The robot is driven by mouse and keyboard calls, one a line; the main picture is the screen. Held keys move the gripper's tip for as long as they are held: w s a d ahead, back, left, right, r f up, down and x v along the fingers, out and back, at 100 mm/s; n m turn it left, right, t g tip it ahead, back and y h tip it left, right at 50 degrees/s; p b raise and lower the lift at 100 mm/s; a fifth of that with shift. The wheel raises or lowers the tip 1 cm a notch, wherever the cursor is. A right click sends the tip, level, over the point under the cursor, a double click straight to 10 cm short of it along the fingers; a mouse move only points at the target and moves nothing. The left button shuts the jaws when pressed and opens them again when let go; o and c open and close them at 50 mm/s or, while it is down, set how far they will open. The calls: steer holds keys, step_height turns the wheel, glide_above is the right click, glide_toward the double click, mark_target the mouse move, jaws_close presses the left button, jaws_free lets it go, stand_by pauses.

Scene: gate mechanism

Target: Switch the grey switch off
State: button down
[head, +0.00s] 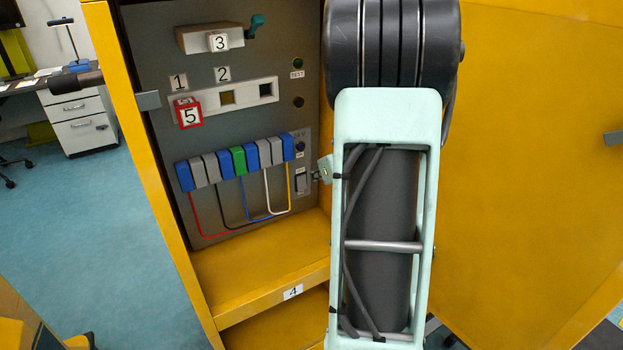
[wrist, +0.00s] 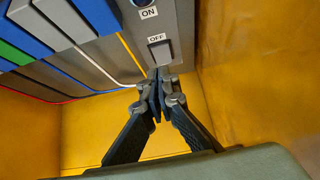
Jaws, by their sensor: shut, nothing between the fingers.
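The grey switch (wrist: 160,53) is a small rectangular rocker on the grey panel, below an OFF label. In the head view the switch (head: 301,182) is at the lower right of the panel. My gripper (wrist: 158,74) is shut and empty. Its fingertips are just below the switch in the wrist view and overlap or nearly reach its lower edge. I cannot tell whether they touch it. In the head view most of the gripper is hidden behind my arm.
A round ON button (wrist: 143,3) sits above the switch. Blue, grey and green blocks (head: 238,160) with coloured wires are to the left. A yellow cabinet wall (wrist: 250,70) stands close on the right, and a yellow shelf (head: 255,285) lies below.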

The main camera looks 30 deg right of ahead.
steer(key=v, duration=0.3)
steer(key=p+v, duration=0.1)
steer(key=v, duration=0.1)
steer(key=shift+w+r, duration=0.3)
steer(key=shift+r, duration=0.15)
